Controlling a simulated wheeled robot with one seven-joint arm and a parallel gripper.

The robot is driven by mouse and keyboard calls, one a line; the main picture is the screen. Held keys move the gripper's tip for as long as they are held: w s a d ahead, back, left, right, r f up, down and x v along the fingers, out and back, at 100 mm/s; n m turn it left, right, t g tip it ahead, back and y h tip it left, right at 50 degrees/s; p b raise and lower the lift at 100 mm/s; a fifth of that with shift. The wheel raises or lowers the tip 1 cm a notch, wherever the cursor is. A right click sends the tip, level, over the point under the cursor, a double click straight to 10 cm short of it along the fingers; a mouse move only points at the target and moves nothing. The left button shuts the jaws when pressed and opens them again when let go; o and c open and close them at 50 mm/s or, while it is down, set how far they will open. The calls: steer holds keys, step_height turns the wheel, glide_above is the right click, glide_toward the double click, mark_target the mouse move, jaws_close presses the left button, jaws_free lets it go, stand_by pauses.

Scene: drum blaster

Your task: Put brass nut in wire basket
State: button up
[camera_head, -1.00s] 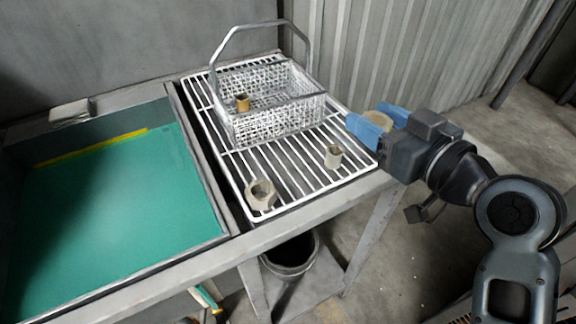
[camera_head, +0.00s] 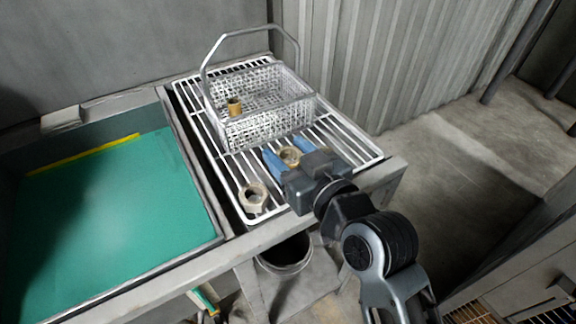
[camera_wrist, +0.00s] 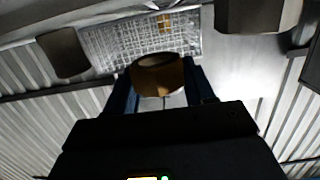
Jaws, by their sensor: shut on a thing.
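My gripper (camera_head: 286,160) is over the white wire rack, just in front of the wire basket. Its blue fingers are shut on a brass nut (camera_head: 290,155), a short tan ring. In the wrist view the nut (camera_wrist: 158,78) sits between the fingertips, apart from the basket (camera_wrist: 110,42). The wire basket (camera_head: 265,125) stands on the rack with its arched handle up. A small brass piece (camera_head: 234,106) is inside the basket on the left; it also shows in the wrist view (camera_wrist: 165,22).
A pale hex nut (camera_head: 254,196) lies on the rack (camera_head: 362,152) left of my gripper. The wrist view shows two dull nut-like pieces, left (camera_wrist: 62,52) and upper right (camera_wrist: 252,12). A green-floored basin (camera_head: 105,215) is at left. A bucket (camera_head: 285,255) is below.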

steer(key=shift+a+f, duration=0.15)
steer(key=shift+f, duration=1.7)
steer(key=shift+f+b, duration=0.2)
steer(key=shift+b, duration=0.1)
steer(key=o, duration=1.2)
